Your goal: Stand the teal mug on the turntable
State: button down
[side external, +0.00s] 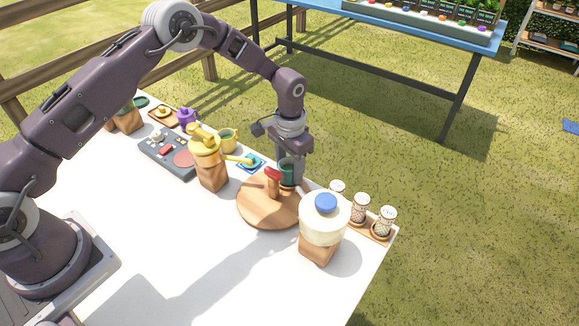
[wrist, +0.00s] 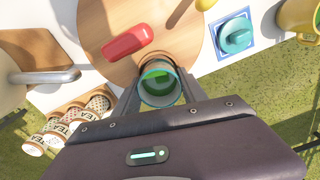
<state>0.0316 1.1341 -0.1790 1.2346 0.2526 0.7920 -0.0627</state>
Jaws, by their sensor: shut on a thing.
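The teal mug (side external: 287,174) is upright between the fingers of my gripper (side external: 291,165), at the far edge of the round wooden turntable (side external: 258,215). In the wrist view I look down into the mug (wrist: 158,88), which has a green inside; my gripper (wrist: 160,97) is shut on it from both sides. The turntable (wrist: 95,25) lies under and beyond it. I cannot tell whether the mug's base touches the wood. A red-topped piece on a wooden post (side external: 272,180) stands on the turntable beside the mug, and its red top (wrist: 127,42) shows close by.
A cream jar with a blue lid (side external: 323,222) and several tea jars (side external: 360,208) stand right of the turntable. The near white table is clear.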

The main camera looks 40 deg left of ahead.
jog(key=c, duration=0.6)
grip_release()
jog(key=shift+f, duration=0.1)
jog(key=shift+c, duration=0.2)
notch_tip(320, 180, up, 13)
jog(key=s+a+r+t, duration=0.3)
jog(key=s+r, duration=0.9)
jog(key=r, duration=0.5)
jog(key=s+a+r+n+t, duration=0.1)
jog(key=s+a+n+t, duration=0.1)
jog(key=s, duration=2)
jog(key=shift+s+a+n+t, duration=0.2)
jog(key=shift+a+n+t, duration=0.05)
jog(key=shift+n+t, duration=0.05)
